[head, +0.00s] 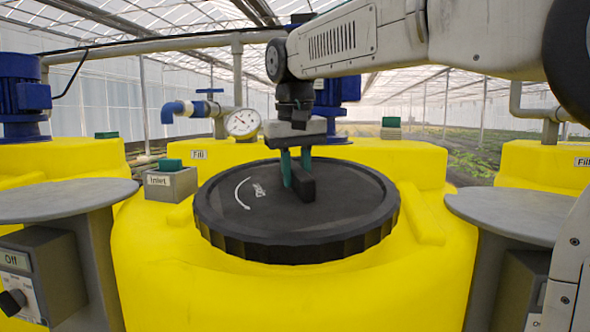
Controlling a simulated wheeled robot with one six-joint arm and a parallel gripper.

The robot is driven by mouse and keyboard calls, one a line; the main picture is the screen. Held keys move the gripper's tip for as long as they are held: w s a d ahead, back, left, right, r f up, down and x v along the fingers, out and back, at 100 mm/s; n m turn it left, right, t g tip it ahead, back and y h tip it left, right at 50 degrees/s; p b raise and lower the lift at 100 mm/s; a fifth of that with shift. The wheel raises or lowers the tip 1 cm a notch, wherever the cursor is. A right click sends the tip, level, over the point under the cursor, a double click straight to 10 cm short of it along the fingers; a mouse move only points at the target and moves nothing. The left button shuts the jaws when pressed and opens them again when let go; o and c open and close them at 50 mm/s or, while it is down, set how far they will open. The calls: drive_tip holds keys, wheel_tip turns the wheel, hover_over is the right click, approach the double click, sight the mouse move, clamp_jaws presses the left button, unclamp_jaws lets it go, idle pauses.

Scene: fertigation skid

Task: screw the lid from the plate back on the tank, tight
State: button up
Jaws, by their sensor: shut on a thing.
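The black lid (340,215) sits over the top opening of the yellow tank (290,295) in the middle of the head view. It looks about level, with a ribbed edge and a white curved arrow mark on its top. Whether its thread is engaged cannot be told. My gripper (298,180) points down at the lid's middle, its green fingers shut on the lid's raised black grip bar. The grey plate on the left (60,200) and the grey plate on the right (520,215) are both bare.
A grey box labelled Inlet (171,185) stands left of the lid. A pressure gauge (242,123) and blue valve pipe (188,110) rise behind it. A control box marked Off (35,270) is at lower left. Neighbouring yellow tanks flank both sides.

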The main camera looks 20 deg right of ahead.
drive_tip(key=shift+w+d+f, duration=0.1)
drive_tip(key=shift+f, duration=0.65)
idle(0.5)
idle(0.5)
drive_tip(key=o, duration=1.4)
drive_tip(key=shift+f, duration=0.1)
clamp_jaws()
